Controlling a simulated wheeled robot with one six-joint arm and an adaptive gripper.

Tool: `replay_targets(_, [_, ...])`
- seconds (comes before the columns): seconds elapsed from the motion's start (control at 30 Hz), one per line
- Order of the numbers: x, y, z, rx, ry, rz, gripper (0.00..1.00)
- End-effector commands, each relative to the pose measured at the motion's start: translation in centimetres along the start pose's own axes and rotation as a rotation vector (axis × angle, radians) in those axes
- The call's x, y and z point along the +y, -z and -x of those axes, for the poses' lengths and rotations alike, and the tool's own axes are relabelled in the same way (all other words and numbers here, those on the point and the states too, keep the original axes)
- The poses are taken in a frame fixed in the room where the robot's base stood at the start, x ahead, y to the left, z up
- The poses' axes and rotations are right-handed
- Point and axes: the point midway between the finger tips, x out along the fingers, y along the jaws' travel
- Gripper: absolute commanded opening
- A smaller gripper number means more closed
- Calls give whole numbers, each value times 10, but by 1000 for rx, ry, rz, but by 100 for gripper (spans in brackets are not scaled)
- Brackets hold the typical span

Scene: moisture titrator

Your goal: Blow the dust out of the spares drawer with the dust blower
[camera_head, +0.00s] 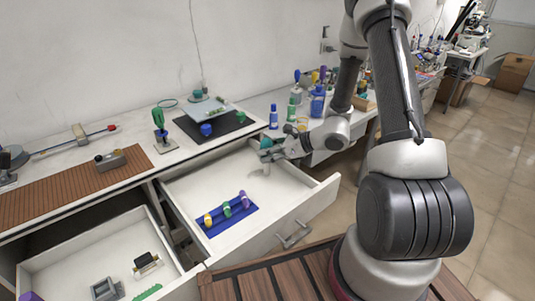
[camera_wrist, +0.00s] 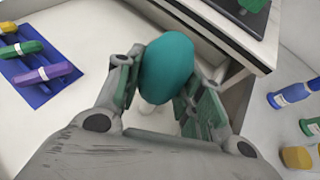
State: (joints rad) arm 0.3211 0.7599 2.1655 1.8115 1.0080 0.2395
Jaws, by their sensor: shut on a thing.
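My gripper (camera_head: 268,151) is over the back right of the open spares drawer (camera_head: 192,187) in the head view. It is shut on the dust blower (camera_wrist: 167,68), a teal rounded bulb that sits between the fingers in the wrist view. A blue mat (camera_head: 212,231) in the drawer carries yellow, green and purple capped pieces. They also show at the left of the wrist view.
A second open drawer (camera_head: 75,256) at lower left holds small parts. The bench above carries a black mat (camera_head: 188,125), a green-handled tool (camera_head: 159,124) and several bottles, including a blue one (camera_head: 273,117). The drawer's middle floor is clear.

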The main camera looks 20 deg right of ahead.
Motion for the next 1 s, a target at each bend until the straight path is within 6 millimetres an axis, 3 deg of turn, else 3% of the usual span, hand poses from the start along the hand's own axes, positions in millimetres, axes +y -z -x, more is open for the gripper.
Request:
replay_targets(0.37, [-1, 0, 0, 0, 0, 0, 3])
replay_targets(0.8, [-32, 0, 0, 0, 0, 0, 3])
replay_targets(1.0, [-33, 0, 0, 1, 0, 0, 3])
